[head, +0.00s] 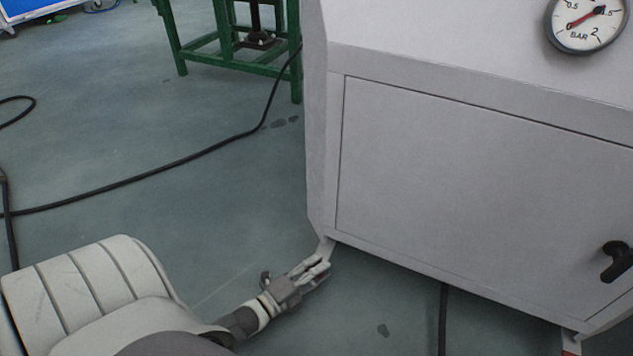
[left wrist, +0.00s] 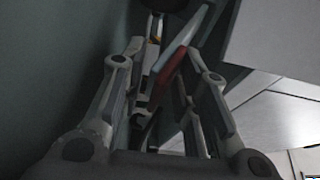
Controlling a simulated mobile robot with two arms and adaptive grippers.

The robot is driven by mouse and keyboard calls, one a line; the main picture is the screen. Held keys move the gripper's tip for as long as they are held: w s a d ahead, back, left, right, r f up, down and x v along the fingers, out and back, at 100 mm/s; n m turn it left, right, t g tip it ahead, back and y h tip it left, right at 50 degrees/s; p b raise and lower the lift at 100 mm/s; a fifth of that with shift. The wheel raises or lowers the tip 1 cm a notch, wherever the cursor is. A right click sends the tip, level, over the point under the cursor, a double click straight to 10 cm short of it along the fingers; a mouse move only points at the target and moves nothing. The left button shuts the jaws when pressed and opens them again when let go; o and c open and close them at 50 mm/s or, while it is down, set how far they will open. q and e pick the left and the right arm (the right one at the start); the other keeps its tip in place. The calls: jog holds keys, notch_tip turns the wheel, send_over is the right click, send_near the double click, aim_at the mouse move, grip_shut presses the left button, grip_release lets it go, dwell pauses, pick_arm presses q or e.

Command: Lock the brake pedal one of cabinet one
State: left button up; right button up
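The cabinet (head: 480,190) is a large light grey box with a front panel. My left gripper (head: 322,265) is low by its lower left corner, close to the pale leg (head: 326,246) there. In the left wrist view my left gripper (left wrist: 162,60) has its two fingers spread apart. A slim pale bar with a red part (left wrist: 170,76), which looks like the brake pedal, shows between and beyond the fingers. I cannot tell whether a finger touches it. In the head view this pedal cannot be made out. My right gripper is not in view.
The cabinet's underside edge is just above and right of my left gripper. Another foot with a red part (head: 571,350) shows at bottom right. A black handle (head: 617,262) sticks out of the panel. A black cable (head: 150,172) crosses the open floor toward a green stand (head: 225,55).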

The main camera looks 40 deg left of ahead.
pick_arm(q)
jog(key=s, duration=0.4)
jog(key=s+a, duration=0.1)
jog(key=s, duration=0.3)
jog(key=s+a, duration=0.1)
jog(key=s, duration=0.3)
jog(key=shift+w, duration=0.1)
